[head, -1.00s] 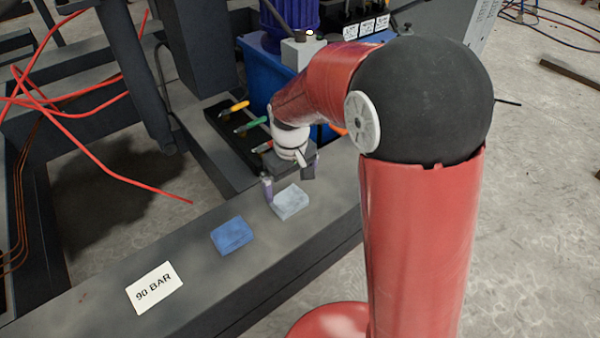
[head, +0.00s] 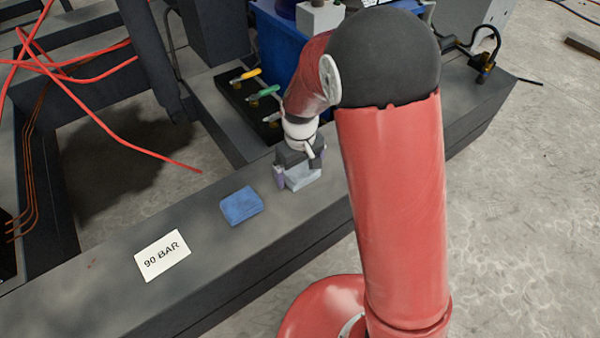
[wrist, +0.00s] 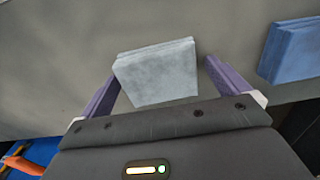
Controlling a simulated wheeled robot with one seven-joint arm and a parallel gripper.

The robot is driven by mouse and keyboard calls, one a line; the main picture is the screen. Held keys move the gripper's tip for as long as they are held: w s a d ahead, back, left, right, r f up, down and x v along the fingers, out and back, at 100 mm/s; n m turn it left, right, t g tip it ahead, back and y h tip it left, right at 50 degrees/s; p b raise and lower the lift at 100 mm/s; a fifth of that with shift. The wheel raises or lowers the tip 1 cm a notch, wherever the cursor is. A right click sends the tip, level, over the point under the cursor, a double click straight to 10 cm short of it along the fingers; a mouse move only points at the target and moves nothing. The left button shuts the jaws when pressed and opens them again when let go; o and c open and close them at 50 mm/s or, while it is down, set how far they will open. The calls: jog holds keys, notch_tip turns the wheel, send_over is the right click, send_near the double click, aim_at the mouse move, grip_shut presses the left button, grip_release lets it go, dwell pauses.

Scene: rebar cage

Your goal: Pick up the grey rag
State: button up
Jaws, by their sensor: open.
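The grey rag (head: 302,177) is a pale, folded block lying on the dark beam (head: 95,287). It also shows in the wrist view (wrist: 157,73), between the two purple fingers. My gripper (head: 298,180) is open and low over the rag, with a finger on either side of it. In the wrist view my gripper (wrist: 158,85) has a gap between each finger and the rag. Part of the rag is hidden behind my gripper in the head view.
A blue folded rag (head: 241,205) lies on the beam to the left of the grey one. A white "90 BAR" card (head: 162,254) lies farther left. Behind stand a tray of coloured-handled valves (head: 255,95) and a blue machine (head: 278,40). Red hoses (head: 110,130) hang at the left.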

aim_at(300, 169)
jog(key=c, duration=1)
jog(key=shift+r, duration=0.15)
notch_tip(300, 169, up, 20)
jog(key=p, duration=0.4)
